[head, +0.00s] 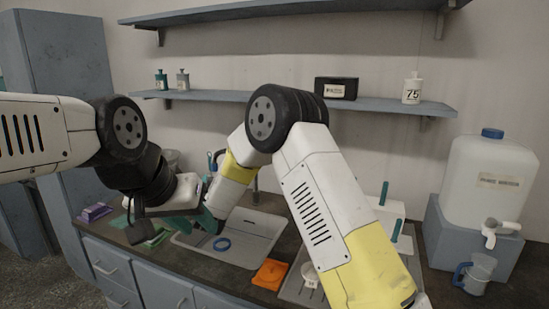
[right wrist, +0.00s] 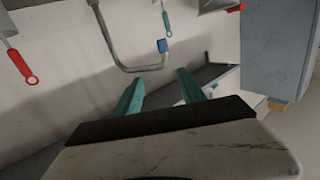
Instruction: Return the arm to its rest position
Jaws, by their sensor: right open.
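My left arm (head: 40,135) comes in from the left of the head view, bent at a dark joint, with its gripper (head: 168,212) held over the left part of the counter. Teal shows near this gripper, but its finger gap is unclear. My right arm (head: 315,200) rises from the lower right to a high bend, then slopes down left behind the left gripper. Its own gripper is largely hidden there. In the right wrist view the right gripper (right wrist: 158,86) has two teal fingers spread apart with nothing between them.
A shelf (head: 385,104) runs behind. A bent pipe (right wrist: 118,45) and a red-handled tool (right wrist: 22,67) appear beyond the right fingers.

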